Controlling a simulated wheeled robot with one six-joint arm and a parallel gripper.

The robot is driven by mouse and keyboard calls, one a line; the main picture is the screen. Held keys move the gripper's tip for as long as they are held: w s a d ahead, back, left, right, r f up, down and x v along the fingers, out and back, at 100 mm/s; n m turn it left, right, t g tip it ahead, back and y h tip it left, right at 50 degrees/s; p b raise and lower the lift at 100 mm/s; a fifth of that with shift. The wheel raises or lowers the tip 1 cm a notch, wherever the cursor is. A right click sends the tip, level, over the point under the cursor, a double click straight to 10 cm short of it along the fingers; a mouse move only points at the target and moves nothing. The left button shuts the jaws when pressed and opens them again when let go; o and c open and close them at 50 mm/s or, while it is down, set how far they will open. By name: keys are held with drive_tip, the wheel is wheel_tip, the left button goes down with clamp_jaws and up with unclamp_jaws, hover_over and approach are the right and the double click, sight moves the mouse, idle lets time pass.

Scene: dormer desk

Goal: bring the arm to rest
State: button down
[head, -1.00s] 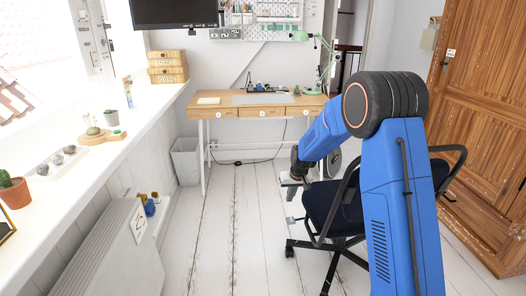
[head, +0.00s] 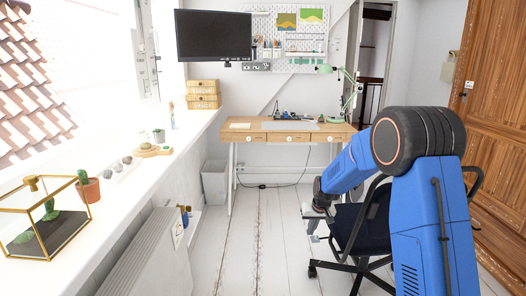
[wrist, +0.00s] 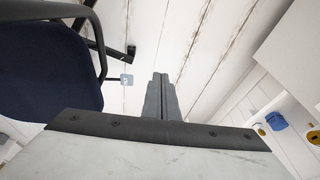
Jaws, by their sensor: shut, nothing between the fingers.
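My gripper (head: 318,214) hangs low at the end of my blue arm, in front of the desk and beside the dark office chair (head: 362,228). In the wrist view my gripper (wrist: 161,78) shows its two grey fingers together, with nothing between them. They point over the white plank floor. The chair's dark seat (wrist: 45,65) is at the left of the wrist view, apart from the fingers.
The wooden desk (head: 252,137) stands at the back with a green lamp (head: 347,90). A waste bin (head: 215,182) is left of it. The long sill (head: 112,200) holds a glass terrarium (head: 45,222) and cacti. A radiator (head: 150,255) is below. Middle floor is clear.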

drive_tip(key=s+d+r+t, duration=0.1)
drive_tip(key=s+d+r, duration=0.1)
drive_tip(key=s+r, duration=0.9)
drive_tip(key=s+d+r, duration=0.3)
drive_tip(key=s+r, duration=0.6)
drive_tip(key=s, duration=0.5)
drive_tip(key=s+d+r+h, duration=0.1)
drive_tip(key=s+d, duration=0.2)
drive_tip(key=s, duration=2.4)
drive_tip(key=shift+d+r+m+t, duration=0.2)
drive_tip(key=shift+m+t, duration=0.1)
drive_tip(key=shift+m, duration=0.1)
